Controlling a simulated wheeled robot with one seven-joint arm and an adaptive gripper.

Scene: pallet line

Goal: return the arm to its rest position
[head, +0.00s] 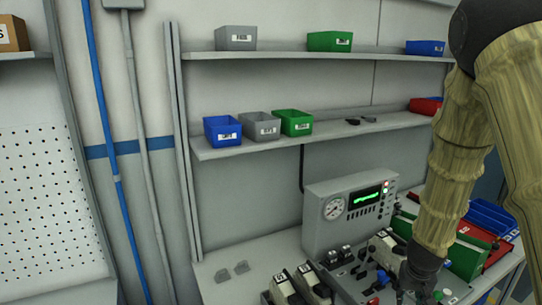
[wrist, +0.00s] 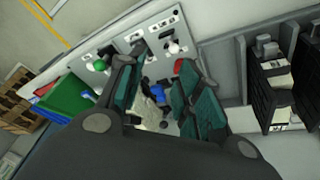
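My arm reaches down at the right of the head view, wrapped in a tan sleeve. My gripper (head: 418,278) is dark and low over the bench (head: 238,256), partly hidden by the arm. In the wrist view my gripper (wrist: 163,62) has its two teal-padded fingers apart, with a gap between them. Through the gap I see a small blue part (wrist: 158,93) and a pale part, which seem to lie below the fingers. I cannot tell how far below they are.
A grey instrument box (head: 349,210) with a gauge stands on the bench behind my gripper. A panel with knobs (wrist: 155,35) lies close to the fingers. Green (head: 466,258) and blue bins are to the right. Shelves (head: 340,134) with small bins hang above.

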